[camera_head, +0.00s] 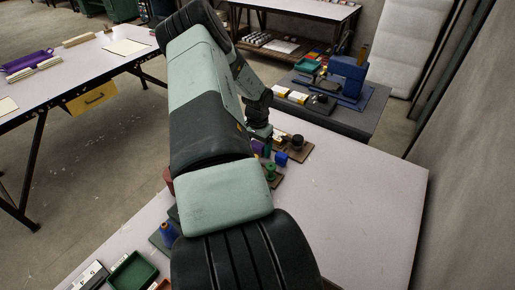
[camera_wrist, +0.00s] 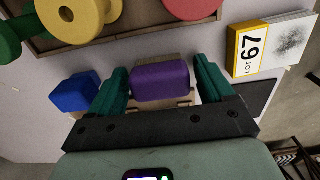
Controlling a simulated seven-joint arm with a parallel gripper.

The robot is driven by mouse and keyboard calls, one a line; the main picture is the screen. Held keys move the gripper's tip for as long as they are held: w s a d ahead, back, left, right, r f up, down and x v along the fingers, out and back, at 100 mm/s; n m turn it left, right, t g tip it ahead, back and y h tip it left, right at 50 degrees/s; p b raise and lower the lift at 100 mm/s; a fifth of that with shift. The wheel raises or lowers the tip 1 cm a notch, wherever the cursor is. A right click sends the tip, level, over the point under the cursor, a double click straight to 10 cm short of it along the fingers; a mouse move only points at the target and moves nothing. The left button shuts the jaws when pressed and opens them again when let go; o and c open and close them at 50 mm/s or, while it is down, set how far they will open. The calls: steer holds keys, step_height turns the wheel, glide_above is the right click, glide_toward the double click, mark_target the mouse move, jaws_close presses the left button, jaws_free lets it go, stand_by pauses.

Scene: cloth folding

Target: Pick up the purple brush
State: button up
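The purple brush (camera_wrist: 160,83) has a block-like purple body with a tan strip, probably bristles, along its upper edge in the wrist view. My gripper (camera_wrist: 163,82) is open, with one teal finger on each side of the brush. The left finger is very close to the brush; whether it touches is unclear. A narrow gap shows at the right finger. In the head view a small purple patch, likely the brush (camera_head: 259,147), shows beside my arm, which hides most of that area.
A blue block (camera_wrist: 74,93) lies just left of the left finger. A brown tray (camera_wrist: 120,42) holds yellow, green and red spools. A yellow-edged "LOT 67" box (camera_wrist: 248,49) stands to the right. The table's right part (camera_head: 360,200) is clear.

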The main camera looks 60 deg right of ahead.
mark_target(257, 143)
steer(key=c, duration=0.8)
step_height(257, 143, up, 10)
